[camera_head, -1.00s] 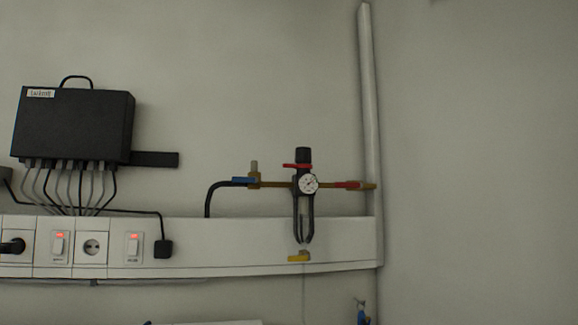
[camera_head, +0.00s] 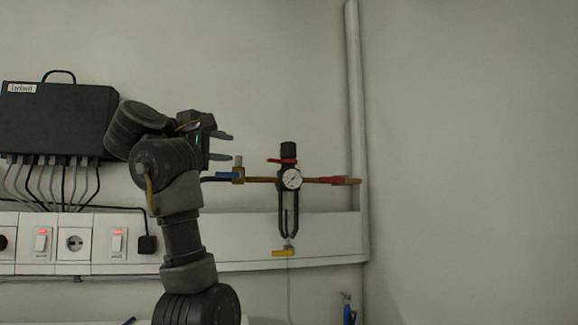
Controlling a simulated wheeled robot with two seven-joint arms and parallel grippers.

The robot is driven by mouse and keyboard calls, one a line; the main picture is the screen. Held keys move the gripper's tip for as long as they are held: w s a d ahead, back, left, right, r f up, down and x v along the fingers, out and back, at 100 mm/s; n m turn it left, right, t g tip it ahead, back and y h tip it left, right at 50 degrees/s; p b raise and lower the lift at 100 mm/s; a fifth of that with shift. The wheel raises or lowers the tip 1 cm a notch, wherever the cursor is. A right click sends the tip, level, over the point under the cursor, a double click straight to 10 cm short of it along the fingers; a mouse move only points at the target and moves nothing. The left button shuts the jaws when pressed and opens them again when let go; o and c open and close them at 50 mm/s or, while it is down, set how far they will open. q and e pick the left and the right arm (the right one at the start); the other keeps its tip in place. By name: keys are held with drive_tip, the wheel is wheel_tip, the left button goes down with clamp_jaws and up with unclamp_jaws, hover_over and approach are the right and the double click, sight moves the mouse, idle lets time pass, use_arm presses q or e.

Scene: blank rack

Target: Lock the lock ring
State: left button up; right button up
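The lock ring looks to be the red ring (camera_head: 282,161) under the black knob (camera_head: 288,149) of the air regulator on the wall. The regulator has a round white gauge (camera_head: 291,179) and a dark bowl guard (camera_head: 288,214) below it. My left gripper (camera_head: 226,146) is raised to the left of the regulator, fingers pointing right. Its two fingers are apart with nothing between them. It is clear of the red ring in the picture. My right gripper is not in view.
A brass valve with a blue handle (camera_head: 228,176) is on the pipe just below my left gripper. A red handle (camera_head: 333,181) is right of the gauge, a yellow one (camera_head: 283,253) below the bowl. A vertical white conduit (camera_head: 356,100) stands to the right.

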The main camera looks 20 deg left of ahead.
sight(268, 160)
use_arm(q)
drive_tip(key=shift+m+g+h, duration=0.3)
drive_tip(key=shift+h, duration=0.4)
drive_tip(key=w+d+p, duration=0.1)
drive_tip(key=w+p, duration=0.1)
drive_tip(key=w, duration=0.2)
drive_tip(key=w+d+f+p, duration=0.1)
drive_tip(key=w+d+p, duration=0.1)
drive_tip(key=w+p, duration=0.1)
drive_tip(key=w+d+p, duration=0.1)
drive_tip(key=w+p, duration=0.1)
drive_tip(key=w, duration=0.2)
drive_tip(key=shift+w+d+f, duration=0.15)
drive_tip(key=shift+w+f, duration=0.1)
drive_tip(key=shift+w, duration=0.05)
clamp_jaws()
